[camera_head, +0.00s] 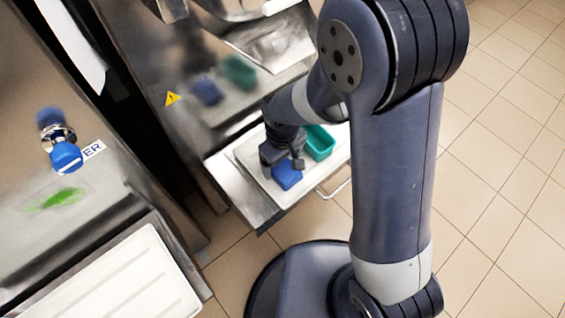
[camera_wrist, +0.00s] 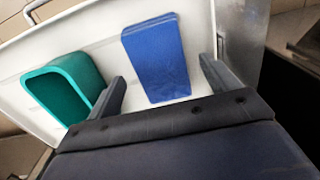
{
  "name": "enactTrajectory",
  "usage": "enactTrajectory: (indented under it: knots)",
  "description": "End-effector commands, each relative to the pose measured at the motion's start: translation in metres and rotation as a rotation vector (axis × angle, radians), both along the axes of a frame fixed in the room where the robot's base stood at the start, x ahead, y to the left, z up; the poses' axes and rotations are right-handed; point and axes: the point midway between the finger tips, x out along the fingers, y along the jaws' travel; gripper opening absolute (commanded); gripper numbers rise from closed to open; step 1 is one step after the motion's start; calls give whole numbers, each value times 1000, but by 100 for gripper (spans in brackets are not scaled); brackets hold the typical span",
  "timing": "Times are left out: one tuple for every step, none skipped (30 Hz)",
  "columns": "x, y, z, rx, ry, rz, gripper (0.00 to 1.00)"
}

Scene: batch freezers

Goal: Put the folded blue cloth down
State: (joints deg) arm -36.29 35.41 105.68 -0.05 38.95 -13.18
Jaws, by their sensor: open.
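The folded blue cloth (camera_head: 287,175) lies flat on a white tray (camera_head: 247,152) on the shelf of the machine. It also shows in the wrist view (camera_wrist: 155,58), in front of and between my fingers. My gripper (camera_head: 284,157) is just beside the cloth, over the tray. In the wrist view my gripper (camera_wrist: 165,85) has its two fingers spread wide, one on each side of the cloth's near end. I cannot tell whether the fingers touch the tray.
A green container (camera_head: 318,142) stands on the tray beside the cloth; it also shows in the wrist view (camera_wrist: 62,88). A steel chute (camera_head: 275,50) is above. A blue-knobbed tap (camera_head: 66,156) and another white tray (camera_head: 125,280) are at the left. Tiled floor (camera_head: 500,190) is open at the right.

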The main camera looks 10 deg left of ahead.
Motion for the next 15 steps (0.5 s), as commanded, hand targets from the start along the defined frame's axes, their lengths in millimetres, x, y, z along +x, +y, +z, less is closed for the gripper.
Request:
enactTrajectory:
  knots:
    - [1,1,16,4,-5,0,83]
    - [1,1,23,4,-5,0,83]
    - [1,1,32,4,-6,0,83]
    - [1,1,39,4,-6,0,83]
    - [1,1,46,4,-6,0,83]
    - [1,1,54,4,-6,0,83]
    - [1,1,60,4,-5,0,83]
    - [1,1,65,4,-5,0,83]
    - [0,0,72,2,-3,0,83]
    - [1,0,76,3,-4,0,83]
    - [1,1,80,3,-4,0,83]
    - [0,0,85,2,-3,0,83]
    - [0,0,88,2,-3,0,83]
    - [0,0,90,2,-3,0,83]
    - [0,0,93,2,-3,0,83]
